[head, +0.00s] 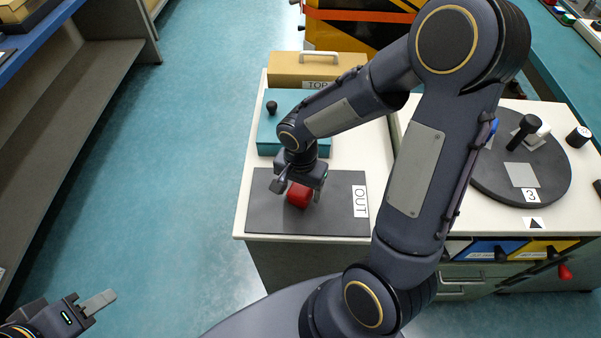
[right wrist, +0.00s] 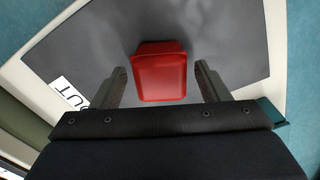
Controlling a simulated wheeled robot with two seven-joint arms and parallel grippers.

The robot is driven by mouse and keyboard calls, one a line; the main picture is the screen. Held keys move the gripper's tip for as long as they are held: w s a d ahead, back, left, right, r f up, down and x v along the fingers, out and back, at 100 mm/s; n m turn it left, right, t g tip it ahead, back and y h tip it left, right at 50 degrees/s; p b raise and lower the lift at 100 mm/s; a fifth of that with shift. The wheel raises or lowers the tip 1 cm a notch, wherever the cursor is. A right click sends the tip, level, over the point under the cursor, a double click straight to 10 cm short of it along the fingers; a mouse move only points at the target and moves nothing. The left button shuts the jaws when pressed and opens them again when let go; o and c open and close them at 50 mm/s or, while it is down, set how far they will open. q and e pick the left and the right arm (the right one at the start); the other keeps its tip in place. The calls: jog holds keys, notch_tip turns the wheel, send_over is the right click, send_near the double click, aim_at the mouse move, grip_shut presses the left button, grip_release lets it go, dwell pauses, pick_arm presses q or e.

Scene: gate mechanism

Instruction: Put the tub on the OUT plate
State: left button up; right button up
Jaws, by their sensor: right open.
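The red tub (head: 299,195) is at the dark grey OUT plate (head: 270,218), near its middle, under my right gripper (head: 297,190). In the right wrist view the tub (right wrist: 160,75) lies between the two fingers of the right gripper (right wrist: 160,82), with a gap on each side. The OUT plate (right wrist: 215,40) shows behind it. I cannot tell for certain whether the tub rests flat on the plate. My left gripper (head: 98,302) is at the lower left over the floor, away from the counter; its jaw opening cannot be made out.
A teal box with a black knob (head: 271,107) and a tan TOP box (head: 315,68) stand behind the plate. A dark turntable marked 3 (head: 555,178) is on the right counter. My right arm crosses the middle. Shelves (head: 75,110) stand at left, with clear floor between.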

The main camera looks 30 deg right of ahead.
aim_at(301, 188)
notch_tip(301, 188, up, 12)
jog(key=f, duration=0.1)
jog(key=s+r+n+t+y, duration=0.2)
jog(key=s+n, duration=0.2)
jog(key=s, duration=0.2)
jog(key=s+r+n+t+y, duration=0.1)
jog(key=s+r+n+t, duration=0.2)
jog(key=s+n, duration=0.2)
jog(key=shift+s+a+r+t+y+p, duration=0.3)
jog(key=shift+s+a+y+p, duration=0.1)
jog(key=shift+s+a+p, duration=0.1)
dwell(0.6)
